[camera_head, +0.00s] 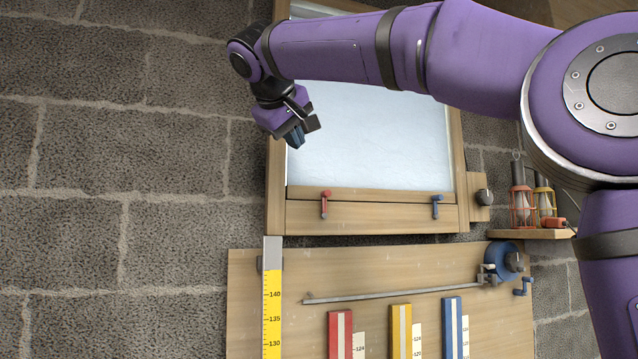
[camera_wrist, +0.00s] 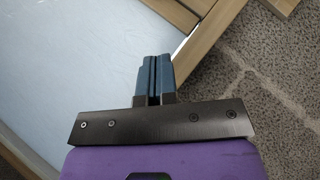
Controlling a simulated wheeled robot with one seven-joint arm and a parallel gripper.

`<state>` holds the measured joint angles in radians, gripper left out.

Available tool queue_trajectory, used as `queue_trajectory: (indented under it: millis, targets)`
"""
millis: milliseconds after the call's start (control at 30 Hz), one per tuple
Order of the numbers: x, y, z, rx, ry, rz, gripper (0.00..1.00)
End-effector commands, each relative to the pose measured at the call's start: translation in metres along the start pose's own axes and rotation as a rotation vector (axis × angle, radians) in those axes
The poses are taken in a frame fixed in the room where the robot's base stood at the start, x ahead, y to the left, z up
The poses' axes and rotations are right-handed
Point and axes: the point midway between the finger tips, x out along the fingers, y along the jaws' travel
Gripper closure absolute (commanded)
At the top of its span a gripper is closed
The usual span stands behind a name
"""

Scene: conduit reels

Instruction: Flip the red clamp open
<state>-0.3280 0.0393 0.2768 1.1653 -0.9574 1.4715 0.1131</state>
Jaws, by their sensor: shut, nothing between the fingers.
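The red clamp (camera_head: 325,204) is on the wooden rail below the pale panel, toward its left side, with its lever hanging down. A blue clamp (camera_head: 437,206) is on the same rail to the right. My gripper (camera_head: 297,138) is in front of the left edge of the panel, above and left of the red clamp and apart from it. In the wrist view my gripper (camera_wrist: 156,62) has its blue fingers together with nothing between them. The red clamp is not visible in the wrist view.
The pale panel (camera_head: 375,140) sits in a wooden frame on a grey block wall. Below is a board (camera_head: 375,265) with a metal rod, a blue reel (camera_head: 500,262) and coloured strips. A yellow ruler (camera_head: 272,310) stands left. Lanterns (camera_head: 522,205) stand on a shelf at right.

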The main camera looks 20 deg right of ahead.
Motion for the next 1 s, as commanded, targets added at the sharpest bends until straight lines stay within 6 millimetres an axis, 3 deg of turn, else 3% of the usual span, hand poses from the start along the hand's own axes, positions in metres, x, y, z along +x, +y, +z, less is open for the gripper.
queue_trajectory:
  millis: [400, 567, 1000]
  targets:
    - [-0.001, 0.002, -0.005, 0.006, 0.003, 0.01, 1.0]
    - [0.007, 0.002, -0.005, 0.005, 0.002, 0.009, 1.0]
    - [0.083, 0.003, -0.004, 0.006, -0.001, 0.01, 1.0]
